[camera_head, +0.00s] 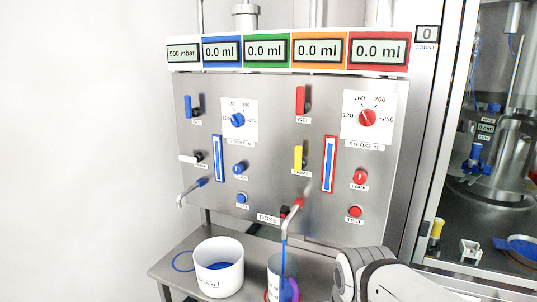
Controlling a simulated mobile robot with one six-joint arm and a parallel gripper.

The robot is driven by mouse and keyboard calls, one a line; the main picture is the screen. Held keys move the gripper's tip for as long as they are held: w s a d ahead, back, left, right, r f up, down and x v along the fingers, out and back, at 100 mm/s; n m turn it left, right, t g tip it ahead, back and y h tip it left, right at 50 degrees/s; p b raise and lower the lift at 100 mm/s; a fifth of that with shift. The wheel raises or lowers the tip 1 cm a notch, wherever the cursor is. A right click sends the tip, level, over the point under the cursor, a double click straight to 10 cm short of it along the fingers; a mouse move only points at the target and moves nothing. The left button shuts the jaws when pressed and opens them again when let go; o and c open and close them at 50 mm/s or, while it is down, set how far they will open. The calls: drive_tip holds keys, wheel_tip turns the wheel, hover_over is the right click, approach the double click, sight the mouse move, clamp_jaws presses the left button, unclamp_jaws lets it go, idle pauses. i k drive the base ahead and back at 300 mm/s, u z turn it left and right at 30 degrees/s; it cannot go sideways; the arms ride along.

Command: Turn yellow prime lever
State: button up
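The yellow prime lever (299,158) is on the steel panel, right of its middle and below the red GEL lever (301,100). It points upright, with a black pivot at its right side and a PRIME label under it. Parts of my arm show at the bottom right, below the panel and apart from the lever. My gripper's fingers are not visible, so I cannot tell whether they are open or shut.
The panel (255,170) also carries a blue lever (188,107), a white lever (189,157), dials and buttons. Below are a spout (293,207), a white tub (219,266) and a cup (274,268). A glass-fronted cabinet stands at right.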

sight(300, 162)
drive_tip(key=u, duration=1.3)
drive_tip(key=k, duration=0.6)
drive_tip(key=z, duration=1)
drive_tip(key=i, duration=1)
drive_tip(key=z, duration=0.05)
